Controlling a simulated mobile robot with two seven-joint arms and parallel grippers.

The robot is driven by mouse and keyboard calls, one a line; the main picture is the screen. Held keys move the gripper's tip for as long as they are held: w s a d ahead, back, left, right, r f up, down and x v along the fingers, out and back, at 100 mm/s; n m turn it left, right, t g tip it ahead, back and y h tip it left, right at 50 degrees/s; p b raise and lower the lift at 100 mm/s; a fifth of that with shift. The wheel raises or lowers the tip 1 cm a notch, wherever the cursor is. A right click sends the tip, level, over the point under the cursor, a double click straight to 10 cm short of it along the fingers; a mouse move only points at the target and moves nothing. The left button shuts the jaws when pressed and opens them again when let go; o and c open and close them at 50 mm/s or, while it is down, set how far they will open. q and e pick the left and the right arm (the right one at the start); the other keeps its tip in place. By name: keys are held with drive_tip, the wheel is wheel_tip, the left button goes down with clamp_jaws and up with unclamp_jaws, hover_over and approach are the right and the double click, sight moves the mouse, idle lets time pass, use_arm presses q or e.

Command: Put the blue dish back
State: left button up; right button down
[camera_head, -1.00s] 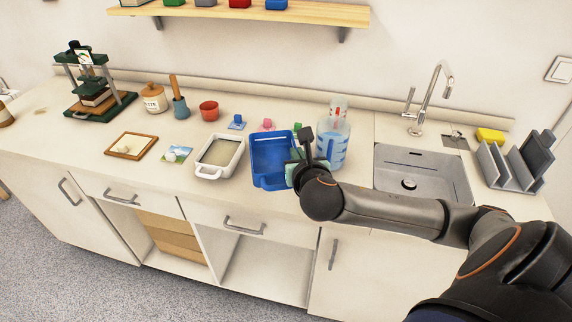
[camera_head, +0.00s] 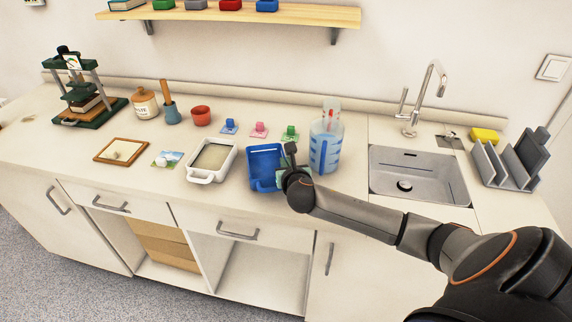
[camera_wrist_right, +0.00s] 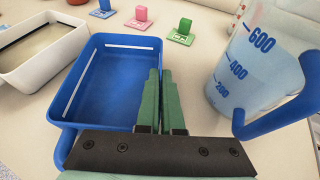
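In the right wrist view the dish (camera_wrist_right: 115,42) looks empty inside. My right gripper (camera_head: 290,163) is at its right wall. In the wrist view, the green fingers (camera_wrist_right: 161,95) are close together, pinching the right rim, with one finger inside and one outside. The gripped part of the rim is hidden. My left gripper is out of view.
The white tray (camera_head: 231,158) is just left; the measuring jug (camera_head: 333,152) stands close right of my gripper. Blue (camera_head: 230,127), pink (camera_head: 259,130) and green (camera_head: 290,133) stamps stand behind. The sink (camera_head: 430,165) is farther right. Bare counter lies in front.

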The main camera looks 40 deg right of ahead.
drive_tip(key=shift+f, duration=0.1)
drive_tip(key=c, duration=1.1)
unclamp_jaws()
drive_tip(key=shift+s+a+r, duration=0.1)
drive_tip(key=shift+s+r, duration=0.05)
drive_tip(key=shift+r, duration=0.05)
drive_tip(key=p+v, duration=0.1)
drive_tip(key=v, duration=1)
drive_tip(key=shift+s+a+r, duration=0.1)
drive_tip(key=shift+s+a, duration=0.1)
drive_tip(key=shift+s, duration=0.05)
